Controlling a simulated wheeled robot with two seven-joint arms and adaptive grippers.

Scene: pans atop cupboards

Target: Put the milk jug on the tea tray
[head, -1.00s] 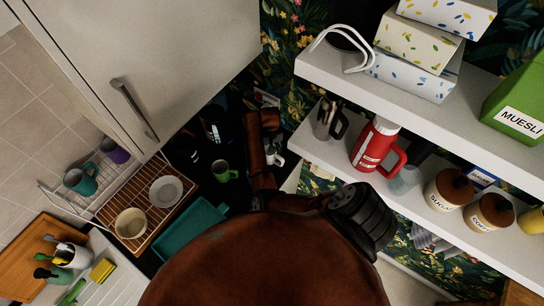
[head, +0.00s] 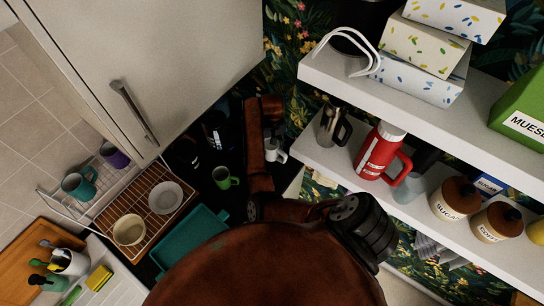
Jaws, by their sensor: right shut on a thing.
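A small white jug (head: 274,153) with a handle on its right shows beside my right forearm in the head view. It looks like the milk jug. My right gripper (head: 271,139) is dark, mostly hidden against the dark background, and shut on it. The jug's height above the counter is hard to tell. The tea tray (head: 190,246), teal and rectangular, lies on the dark counter to the lower left, and its visible surface is empty. My own body covers the tray's lower right side. My left gripper is not in view.
A green mug (head: 225,178) stands between tray and jug. A dish rack (head: 160,192) with bowls is left of the tray. Shelves on the right hold a red flask (head: 380,151), a steel jug-like vessel (head: 334,126) and canisters. A white cupboard door (head: 150,60) hangs at upper left.

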